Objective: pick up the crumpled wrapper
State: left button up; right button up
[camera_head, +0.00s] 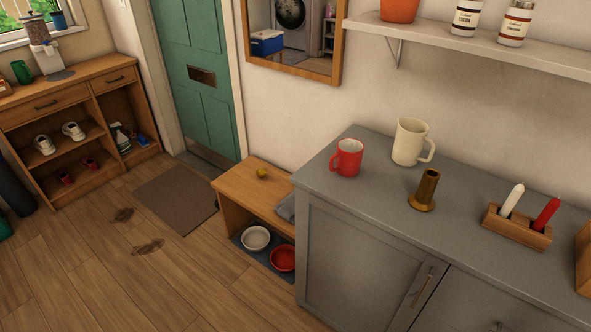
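A small yellowish, roundish lump (262,172) lies on top of the low wooden bench (243,185), left of the grey cabinet. It may be the crumpled wrapper, but it is too small to tell for sure. Nothing else in view clearly looks like a wrapper. Neither of my grippers shows in the head view.
The grey cabinet (365,265) holds a red mug (347,158), a cream pitcher (409,142), a brass candlestick (425,190) and a wooden candle holder (516,228). Two bowls sit under the bench. The wooden floor (200,285) is mostly open, with dark marks.

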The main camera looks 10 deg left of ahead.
aim_at(260, 172)
jog(key=i+j+z, duration=0.3)
jog(key=j, duration=0.25)
jog(key=i+j+z, duration=0.15)
jog(key=j, duration=0.2)
jog(key=i+j+z, duration=0.15)
jog(key=j, duration=0.15)
jog(key=i+j+z, duration=0.15)
jog(key=j, duration=0.2)
